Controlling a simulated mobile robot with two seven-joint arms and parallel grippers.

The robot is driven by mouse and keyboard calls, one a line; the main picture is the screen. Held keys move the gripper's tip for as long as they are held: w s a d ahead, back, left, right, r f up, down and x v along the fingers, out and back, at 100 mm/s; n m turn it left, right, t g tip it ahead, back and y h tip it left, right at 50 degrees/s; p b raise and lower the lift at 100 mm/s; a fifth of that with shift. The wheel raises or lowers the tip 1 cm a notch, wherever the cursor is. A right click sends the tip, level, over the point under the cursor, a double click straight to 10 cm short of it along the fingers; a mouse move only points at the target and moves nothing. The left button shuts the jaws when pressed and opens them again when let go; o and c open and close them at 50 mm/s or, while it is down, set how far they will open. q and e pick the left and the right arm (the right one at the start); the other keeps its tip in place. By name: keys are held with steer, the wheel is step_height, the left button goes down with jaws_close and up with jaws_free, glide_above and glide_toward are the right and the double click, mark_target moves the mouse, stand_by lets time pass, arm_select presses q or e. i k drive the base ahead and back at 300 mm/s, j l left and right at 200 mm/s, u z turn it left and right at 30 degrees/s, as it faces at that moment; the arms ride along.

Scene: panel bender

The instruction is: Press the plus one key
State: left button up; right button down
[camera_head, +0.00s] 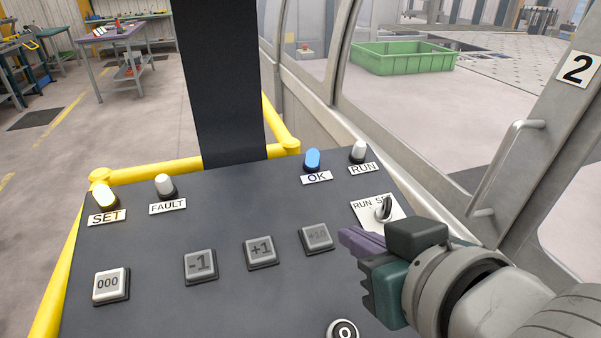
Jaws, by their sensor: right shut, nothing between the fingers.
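The plus one key (261,252) is a grey square key marked "+1" on the dark sloped control panel (220,310). It sits between the minus one key (200,266) and the plus ten key (317,237), whose label is faint. My right gripper (349,240) comes in from the right. Its purple fingers are shut and empty, with their tips just right of the plus ten key and well to the right of the plus one key. Whether the fingertips touch the panel I cannot tell. My left gripper is out of view.
A lit white "000" key (109,285) is at the left. A RUN SET selector (383,209) stands just beyond my right gripper. A round "0" knob (343,331) is at the bottom edge. Yellow rails (150,168) border the panel.

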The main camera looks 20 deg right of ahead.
mark_target(260, 250)
steer(key=j+z, duration=0.1)
steer(key=j, duration=1.2)
